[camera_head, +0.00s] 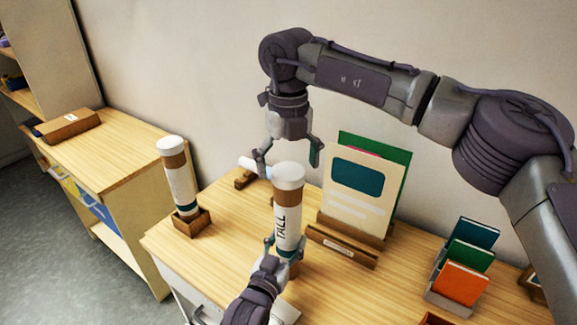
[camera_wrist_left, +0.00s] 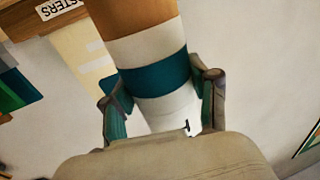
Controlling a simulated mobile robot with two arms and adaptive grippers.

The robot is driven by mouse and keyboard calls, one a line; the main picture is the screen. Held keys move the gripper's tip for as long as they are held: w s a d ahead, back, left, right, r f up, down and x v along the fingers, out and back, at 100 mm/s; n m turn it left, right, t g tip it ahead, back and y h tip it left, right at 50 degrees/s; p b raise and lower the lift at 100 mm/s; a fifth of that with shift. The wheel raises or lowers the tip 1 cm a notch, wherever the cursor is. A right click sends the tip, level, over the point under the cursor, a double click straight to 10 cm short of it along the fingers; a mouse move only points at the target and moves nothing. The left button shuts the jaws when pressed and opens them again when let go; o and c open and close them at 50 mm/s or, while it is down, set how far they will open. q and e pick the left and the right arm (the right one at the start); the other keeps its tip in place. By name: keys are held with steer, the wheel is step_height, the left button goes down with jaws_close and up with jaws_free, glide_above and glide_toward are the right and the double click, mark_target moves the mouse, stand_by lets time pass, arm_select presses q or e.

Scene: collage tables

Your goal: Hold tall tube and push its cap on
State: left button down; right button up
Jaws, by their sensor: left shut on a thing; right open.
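The tall tube (camera_head: 287,222) is white and brown with the word TALL down its side. It stands roughly upright over the front table, and a white cap (camera_head: 288,173) sits at its top; I cannot tell how firmly it is seated. My left gripper (camera_head: 284,246) is shut around the tube's lower part. In the left wrist view its fingers (camera_wrist_left: 163,97) press both sides of the tube (camera_wrist_left: 150,78) near a teal band. The tube's bottom is partly hidden by my left gripper.
Another capped tube (camera_head: 181,182) stands in a wooden holder (camera_head: 192,222) at left. A white cylinder end (camera_head: 253,166) shows behind the tall tube. A poster rack (camera_head: 342,244) and a card holder (camera_head: 450,296) stand to the right. A side cabinet (camera_head: 110,165) is at left.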

arm_select(q)
steer(key=shift+c, duration=1.1)
jaws_free()
arm_select(e)
step_height(320, 180, up, 11)
steer(key=shift+r, duration=0.2)
arm_select(q)
steer(key=v, duration=1.2)
steer(key=shift+s+f, duration=0.1)
